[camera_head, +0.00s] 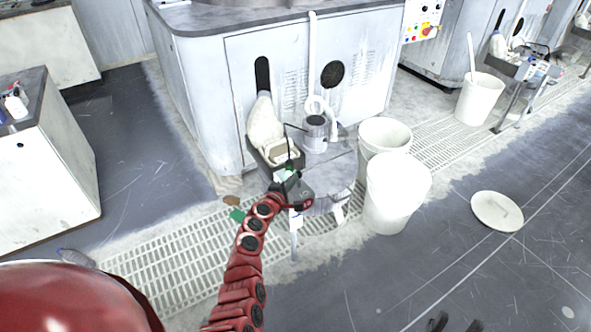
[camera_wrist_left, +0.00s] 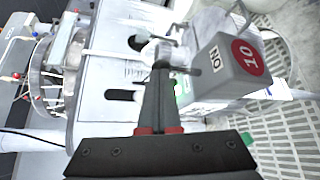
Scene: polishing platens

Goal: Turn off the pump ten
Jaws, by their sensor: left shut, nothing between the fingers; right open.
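Pump ten shows in the left wrist view as a grey box (camera_wrist_left: 228,68) with a red round "10" label and a white tag whose turned letters read "NO" or "ON". A small metal knob or switch part (camera_wrist_left: 178,56) sticks out of its side. My left gripper (camera_wrist_left: 161,72) is shut and empty, its fingertips beside that part; I cannot tell whether they touch. In the head view my left gripper (camera_head: 289,172) is at the small pump stand in front of the white machine and hides much of the pump. My right gripper (camera_head: 455,323) is open at the bottom edge.
The white polishing machine (camera_head: 225,95) stands behind the pump. White buckets (camera_head: 398,195) stand to the right of the stand, and a white lid (camera_head: 497,211) lies on the floor. A floor grating (camera_head: 165,262) runs below. A counter (camera_head: 50,165) stands at left.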

